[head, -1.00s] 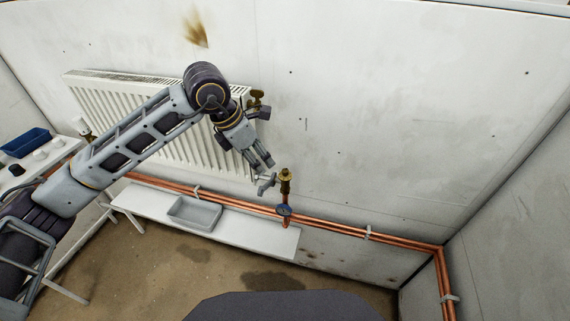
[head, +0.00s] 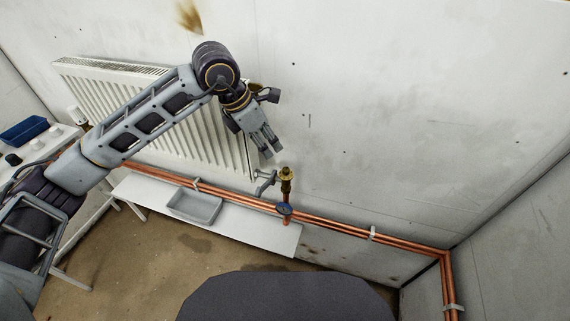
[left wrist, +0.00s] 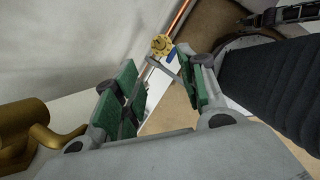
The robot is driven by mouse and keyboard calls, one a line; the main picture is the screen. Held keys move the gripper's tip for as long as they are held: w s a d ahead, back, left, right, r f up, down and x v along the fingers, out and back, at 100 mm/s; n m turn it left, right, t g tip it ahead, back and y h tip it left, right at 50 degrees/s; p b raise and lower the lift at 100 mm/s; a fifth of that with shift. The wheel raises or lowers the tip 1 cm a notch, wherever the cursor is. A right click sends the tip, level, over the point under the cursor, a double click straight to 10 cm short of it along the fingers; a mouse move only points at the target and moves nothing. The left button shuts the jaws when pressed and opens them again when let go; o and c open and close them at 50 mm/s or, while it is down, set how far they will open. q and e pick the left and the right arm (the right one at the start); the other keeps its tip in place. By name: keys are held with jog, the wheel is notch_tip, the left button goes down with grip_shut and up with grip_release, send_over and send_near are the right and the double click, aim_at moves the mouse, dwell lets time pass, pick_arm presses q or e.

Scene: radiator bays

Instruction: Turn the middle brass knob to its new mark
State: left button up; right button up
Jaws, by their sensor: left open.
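A brass knob (head: 287,173) tops a vertical brass fitting on the copper pipes, right of the radiator; in the left wrist view it is the yellow round knob (left wrist: 161,43) beyond the fingertips. My left gripper (head: 269,150) is open just above and left of this knob, apart from it. Another brass fitting (left wrist: 28,125) is close by at the left of that view. I cannot tell which knob is the middle one, nor see a mark. My right gripper is out of view.
A grey lever (head: 264,183) projects left of the knob, and a blue round piece (head: 284,209) sits below. The white radiator (head: 150,110) hangs behind my arm. A white bench (head: 250,235) carries a grey tray (head: 195,207). The wall at right is clear.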

aim_at(285, 169)
pick_arm(q)
jog(key=shift+f, duration=0.1)
dwell(0.3)
jog(key=shift+x, duration=6.8)
jog(key=shift+c, duration=0.2)
grip_shut()
